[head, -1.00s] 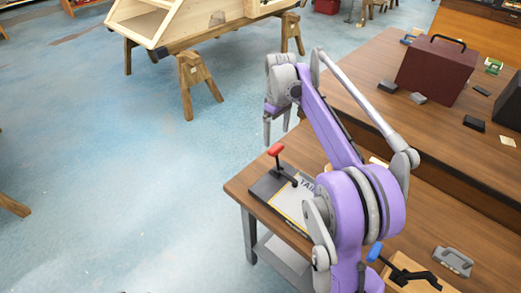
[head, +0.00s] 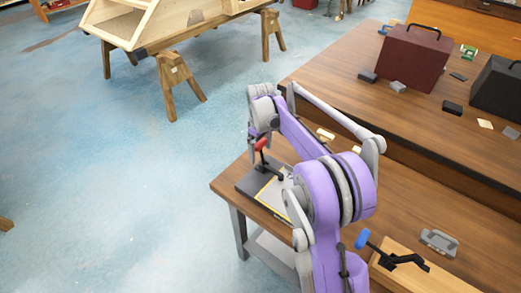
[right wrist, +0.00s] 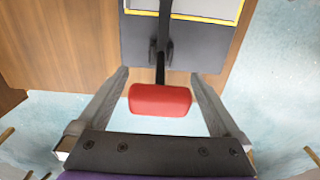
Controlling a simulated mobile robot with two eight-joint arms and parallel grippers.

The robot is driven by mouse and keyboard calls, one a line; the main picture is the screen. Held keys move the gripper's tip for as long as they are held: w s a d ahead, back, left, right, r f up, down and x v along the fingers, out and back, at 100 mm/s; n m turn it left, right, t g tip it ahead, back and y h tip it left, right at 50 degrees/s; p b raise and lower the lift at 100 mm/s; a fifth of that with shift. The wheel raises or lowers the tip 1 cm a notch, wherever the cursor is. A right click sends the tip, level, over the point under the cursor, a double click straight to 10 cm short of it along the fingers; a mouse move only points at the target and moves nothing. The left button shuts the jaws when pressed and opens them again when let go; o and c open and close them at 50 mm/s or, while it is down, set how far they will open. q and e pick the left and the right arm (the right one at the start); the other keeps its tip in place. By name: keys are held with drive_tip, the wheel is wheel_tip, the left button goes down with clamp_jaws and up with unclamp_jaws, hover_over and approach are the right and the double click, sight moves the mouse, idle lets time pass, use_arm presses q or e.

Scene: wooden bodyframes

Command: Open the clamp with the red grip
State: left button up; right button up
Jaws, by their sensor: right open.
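The clamp's red grip (head: 261,144) tops a dark lever rising from a dark base plate (head: 248,184) at the table's near left corner. In the right wrist view the red grip (right wrist: 160,100) lies crosswise between the two fingers of my right gripper (right wrist: 160,75). The fingers are spread, with a gap on each side of the grip. In the head view my right wrist is just above the red grip, and its fingers are mostly hidden. My left gripper is not in view.
A second clamp with a blue grip (head: 362,238) is on a wooden board at the front right. A grey handled part (head: 439,242) lies near it. A dark red case (head: 412,58) stands further back. Open floor lies left of the table.

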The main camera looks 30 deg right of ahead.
clamp_jaws()
idle(0.4)
drive_tip(key=shift+s, duration=0.1)
